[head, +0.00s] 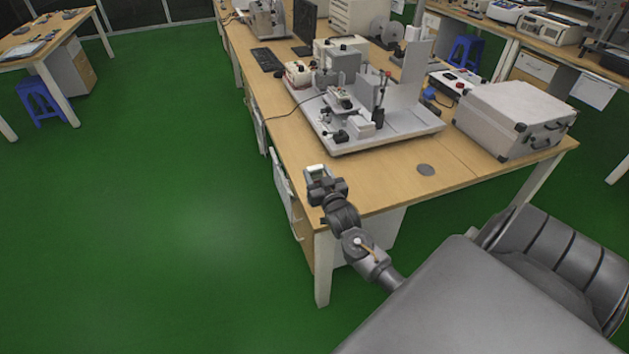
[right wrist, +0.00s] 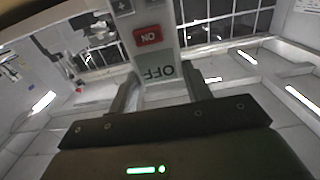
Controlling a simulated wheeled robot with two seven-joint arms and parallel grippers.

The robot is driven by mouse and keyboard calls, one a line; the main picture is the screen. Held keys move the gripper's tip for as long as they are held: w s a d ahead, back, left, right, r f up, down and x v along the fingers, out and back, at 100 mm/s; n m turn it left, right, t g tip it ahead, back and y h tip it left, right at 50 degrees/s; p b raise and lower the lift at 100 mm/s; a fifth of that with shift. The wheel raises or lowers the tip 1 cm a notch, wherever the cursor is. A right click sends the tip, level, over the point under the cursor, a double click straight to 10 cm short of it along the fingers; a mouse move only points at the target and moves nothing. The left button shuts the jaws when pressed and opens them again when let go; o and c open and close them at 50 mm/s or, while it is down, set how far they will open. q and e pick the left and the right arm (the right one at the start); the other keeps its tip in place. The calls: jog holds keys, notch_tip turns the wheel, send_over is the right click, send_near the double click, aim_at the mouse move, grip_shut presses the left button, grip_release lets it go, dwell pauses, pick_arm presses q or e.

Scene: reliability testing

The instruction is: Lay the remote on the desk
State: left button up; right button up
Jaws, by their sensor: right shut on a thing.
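The remote (right wrist: 152,54) is a pale, narrow block with a red ON button and a grey-green OFF button. In the right wrist view it sits between the two fingers of my right gripper (right wrist: 160,88), with its far end running out of the top of the picture. In the head view my right gripper (head: 318,178) is at the near left corner of the wooden desk (head: 385,194), and a small pale end of the remote (head: 316,169) shows at its tip. How high it is over the desk is hard to tell. My left gripper is not in view.
A white testing machine (head: 400,122) stands on the desk behind the gripper. The desk's near left part is bare. Green floor lies to the left.

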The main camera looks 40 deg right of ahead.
jog(key=c, duration=0.5)
jog(key=shift+r, duration=0.1)
jog(key=shift+r, duration=0.2)
notch_tip(320, 180, up, 2)
jog(key=shift+r+b, duration=0.1)
jog(key=shift+b, duration=0.45)
jog(key=s+a+r+b, duration=0.1)
jog(key=s+a+r, duration=0.7)
jog(key=a+r, duration=0.3)
jog(key=a+n+y, duration=0.1)
jog(key=a+y, duration=0.1)
jog(key=a, duration=0.2)
jog(key=s+a+n+y, duration=0.1)
jog(key=a+y, duration=0.1)
jog(key=a, duration=0.2)
jog(key=s+a+n+t+y, duration=0.1)
jog(key=a, duration=0.3)
jog(key=shift+f+n+y, duration=0.25)
jog(key=shift+n+y, duration=0.15)
